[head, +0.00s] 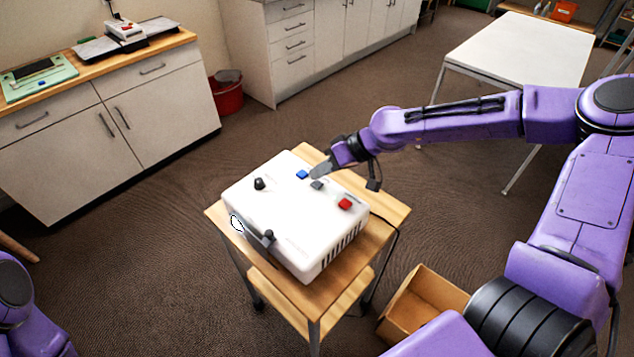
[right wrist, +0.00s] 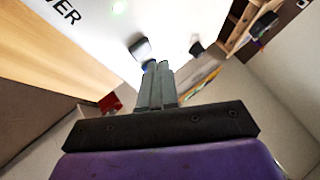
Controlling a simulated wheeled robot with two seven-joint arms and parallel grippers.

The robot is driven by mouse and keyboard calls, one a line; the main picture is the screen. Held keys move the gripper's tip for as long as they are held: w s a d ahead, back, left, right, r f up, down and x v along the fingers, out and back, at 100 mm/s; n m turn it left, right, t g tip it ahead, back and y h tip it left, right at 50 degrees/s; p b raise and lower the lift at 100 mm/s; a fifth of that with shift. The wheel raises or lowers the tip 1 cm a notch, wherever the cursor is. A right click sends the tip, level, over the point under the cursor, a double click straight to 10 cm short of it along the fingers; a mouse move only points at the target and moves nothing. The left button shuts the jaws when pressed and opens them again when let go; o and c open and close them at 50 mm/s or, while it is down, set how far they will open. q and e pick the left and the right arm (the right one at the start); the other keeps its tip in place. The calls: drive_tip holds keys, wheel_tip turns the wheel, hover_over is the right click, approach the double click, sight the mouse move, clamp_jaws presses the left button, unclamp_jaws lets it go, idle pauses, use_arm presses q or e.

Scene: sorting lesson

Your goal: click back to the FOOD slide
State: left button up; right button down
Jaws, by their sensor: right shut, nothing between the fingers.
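A white projector (head: 293,225) with buttons and knobs on top sits on a wooden cart. A blue button (head: 302,174), a grey button (head: 317,185) and a red button (head: 345,203) show on its top. My right gripper (head: 319,172) is shut and empty, its tips low over the top beside the blue and grey buttons. I cannot tell whether the tips touch anything. My left gripper is out of view.
An open cardboard box (head: 425,300) lies on the floor at right. A white table (head: 520,48) stands behind, and cabinets line the wall.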

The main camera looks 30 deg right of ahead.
sight(321, 183)
drive_tip(key=shift+f, duration=0.45)
drive_tip(key=shift+f+b, duration=0.4)
idle(0.8)
drive_tip(key=shift+r+p, duration=0.85)
drive_tip(key=shift+p, duration=0.1)
wheel_tip(321, 183, up, 5)
drive_tip(key=p, duration=0.5)
drive_tip(key=shift+r, duration=0.1)
idle(0.4)
